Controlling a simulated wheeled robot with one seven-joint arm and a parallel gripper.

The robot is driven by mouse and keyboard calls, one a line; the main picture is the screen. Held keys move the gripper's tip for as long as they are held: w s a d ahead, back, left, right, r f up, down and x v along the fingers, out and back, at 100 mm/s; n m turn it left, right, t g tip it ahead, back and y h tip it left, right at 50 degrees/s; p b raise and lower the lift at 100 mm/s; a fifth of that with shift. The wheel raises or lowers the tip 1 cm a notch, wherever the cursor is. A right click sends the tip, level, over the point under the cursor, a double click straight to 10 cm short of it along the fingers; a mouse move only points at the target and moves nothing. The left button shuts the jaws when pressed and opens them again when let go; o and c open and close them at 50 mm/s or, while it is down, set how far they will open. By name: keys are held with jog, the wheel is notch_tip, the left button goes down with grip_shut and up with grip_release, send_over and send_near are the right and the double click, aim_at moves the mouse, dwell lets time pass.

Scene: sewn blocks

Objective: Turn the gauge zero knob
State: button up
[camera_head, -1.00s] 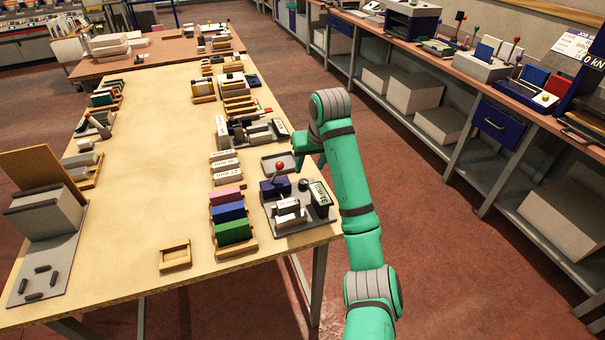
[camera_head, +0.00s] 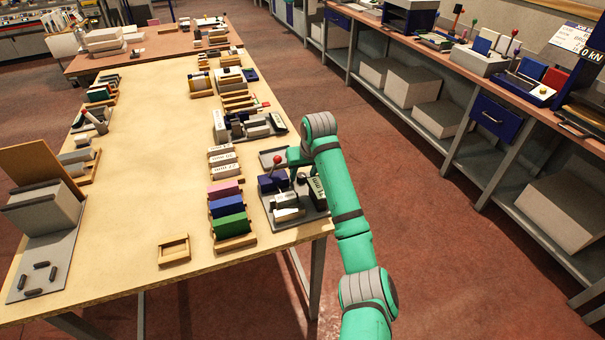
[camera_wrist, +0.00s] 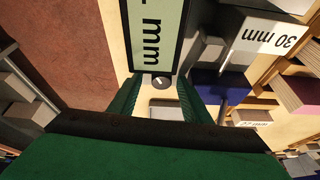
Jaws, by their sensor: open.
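The gauge (camera_head: 317,192) is a dark box with a pale green "mm" display, at the right of the grey plate (camera_head: 268,213) on the near right of the wooden table. In the wrist view its display (camera_wrist: 158,30) fills the top middle. A small round dark grey knob with a white mark (camera_wrist: 161,82) sits just below the display. My gripper (camera_wrist: 160,88) is open, its two green fingers either side of the knob in the picture. I cannot tell whether they touch it. In the head view my gripper (camera_head: 300,178) is partly hidden by my arm, just behind the gauge.
Pink, blue and green blocks (camera_head: 229,207) sit in a rack beside the plate. A small wooden tray (camera_head: 174,249) lies nearby. The table's middle is clear.

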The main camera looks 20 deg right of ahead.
jog(key=shift+a, duration=0.1)
jog(key=c, duration=1)
jog(key=shift+c, duration=0.2)
jog(key=shift+w, duration=0.1)
jog(key=n+y, duration=0.1)
jog(key=n, duration=0.1)
jog(key=shift+w+n, duration=0.1)
jog(key=shift+n, duration=0.3)
jog(key=shift+d+r+n+g+y, duration=0.1)
jog(key=shift+d+n+g+y, duration=0.1)
jog(key=shift+n, duration=0.35)
jog(key=shift+d+n+g+y, duration=0.1)
jog(key=shift+n+y, duration=0.1)
jog(key=shift+n, duration=0.35)
jog(key=shift+w+a+n, duration=0.15)
jog(key=shift+a+n, duration=0.25)
jog(key=shift+d, duration=0.25)
